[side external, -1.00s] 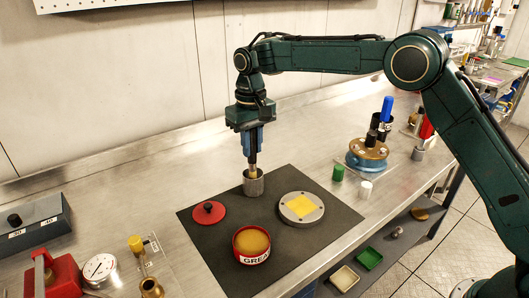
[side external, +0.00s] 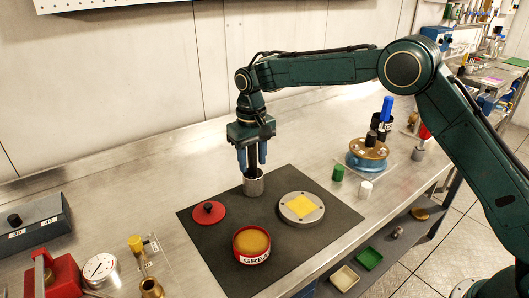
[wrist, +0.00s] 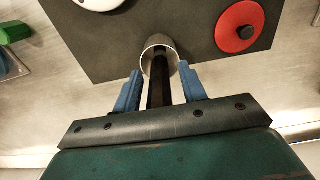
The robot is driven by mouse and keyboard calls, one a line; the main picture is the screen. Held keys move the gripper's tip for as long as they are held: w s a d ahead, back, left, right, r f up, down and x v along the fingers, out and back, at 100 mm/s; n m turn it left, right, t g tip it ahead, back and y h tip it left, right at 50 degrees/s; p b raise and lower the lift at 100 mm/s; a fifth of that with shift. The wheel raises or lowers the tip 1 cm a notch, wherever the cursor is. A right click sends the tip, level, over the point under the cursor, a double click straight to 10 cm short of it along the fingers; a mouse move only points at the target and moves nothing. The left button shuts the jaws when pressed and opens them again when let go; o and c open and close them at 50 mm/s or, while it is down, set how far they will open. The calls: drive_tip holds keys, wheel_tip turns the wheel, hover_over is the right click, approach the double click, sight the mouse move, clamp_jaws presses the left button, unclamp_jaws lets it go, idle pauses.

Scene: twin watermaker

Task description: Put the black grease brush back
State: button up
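The black grease brush (side external: 252,160) stands upright in a grey metal cup (side external: 253,185) at the back of the dark mat. In the wrist view the brush's dark handle (wrist: 160,85) runs down into the cup's mouth (wrist: 160,48); its bristles are hidden inside. My gripper (side external: 252,160) is open, with its blue fingers spread on either side of the handle and apart from it. In the wrist view my gripper (wrist: 160,87) shows a gap on both sides of the handle. The fingertips are just above the cup's rim.
Green (side external: 338,172) and white (side external: 365,190) caps stand to the right. The bench behind the mat is clear.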

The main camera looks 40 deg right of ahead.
drive_tip(key=shift+r, duration=0.1)
wheel_tip(320, 180, up, 12)
drive_tip(key=shift+f, duration=0.2)
drive_tip(key=shift+r, duration=0.25)
idle(0.5)
idle(0.5)
drive_tip(key=shift+s+d+r, duration=0.25)
drive_tip(key=shift+s+r, duration=0.05)
drive_tip(key=shift+r, duration=0.15)
drive_tip(key=s+d+r+t, duration=0.1)
drive_tip(key=s+d+r, duration=0.4)
drive_tip(key=s, duration=0.4)
drive_tip(key=s+d+r+t, duration=0.2)
drive_tip(key=s+d+r, duration=0.2)
drive_tip(key=s, duration=0.4)
drive_tip(key=s+d+f+t, duration=0.1)
drive_tip(key=s+f, duration=0.3)
drive_tip(key=s, duration=0.6)
drive_tip(key=s+d+f+t, duration=0.1)
drive_tip(key=s+d+f, duration=0.3)
drive_tip(key=s, duration=0.7)
drive_tip(key=shift+f+t, duration=0.3)
drive_tip(key=shift+f, duration=0.15)
